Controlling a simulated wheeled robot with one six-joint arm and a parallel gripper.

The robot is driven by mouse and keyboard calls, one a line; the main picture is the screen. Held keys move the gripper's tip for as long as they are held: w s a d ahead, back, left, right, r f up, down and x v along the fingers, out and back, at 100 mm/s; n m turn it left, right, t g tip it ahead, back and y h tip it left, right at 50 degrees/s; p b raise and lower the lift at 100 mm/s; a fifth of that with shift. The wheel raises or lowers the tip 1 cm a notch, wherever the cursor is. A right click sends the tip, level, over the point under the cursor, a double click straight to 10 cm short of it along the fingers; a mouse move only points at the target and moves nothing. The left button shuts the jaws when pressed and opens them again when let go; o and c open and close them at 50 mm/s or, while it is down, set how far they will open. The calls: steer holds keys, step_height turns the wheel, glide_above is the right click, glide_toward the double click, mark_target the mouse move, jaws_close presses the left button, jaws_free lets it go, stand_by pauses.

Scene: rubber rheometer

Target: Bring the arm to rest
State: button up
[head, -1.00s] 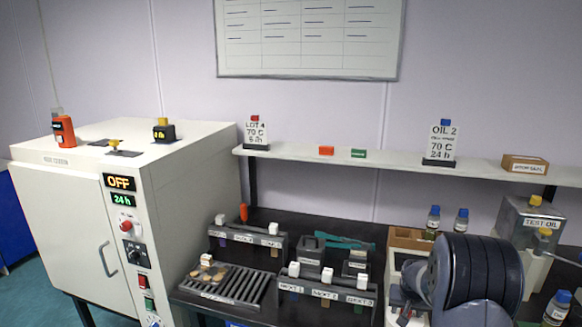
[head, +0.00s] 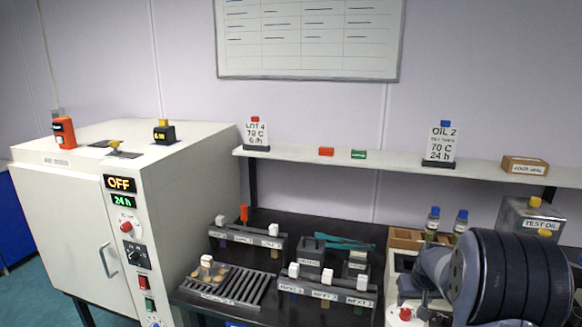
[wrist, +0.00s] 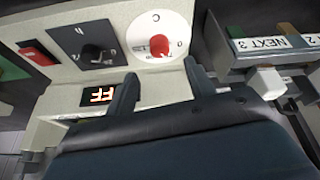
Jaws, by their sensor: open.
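My arm (head: 505,278) fills the lower right of the head view, over the right part of the dark bench. Its gripper is hidden there. In the wrist view my gripper (wrist: 160,88) shows two dark fingers spread apart with nothing between them. Beyond the fingers is a pale machine panel (wrist: 122,62) with a red knob (wrist: 159,45) on a white dial, a black knob (wrist: 92,52) and a small lit display (wrist: 98,96). I cannot tell how close the fingertips are to the panel.
A white oven (head: 75,215) reading OFF and 24 h stands at the left. Racks labelled NEXT (head: 325,293), a slatted tray (head: 240,288) and bottles (head: 432,222) crowd the bench. A shelf (head: 390,160) with label stands runs above. A TEST OIL can (head: 520,212) stands behind my arm.

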steer(key=shift+v, duration=1.35)
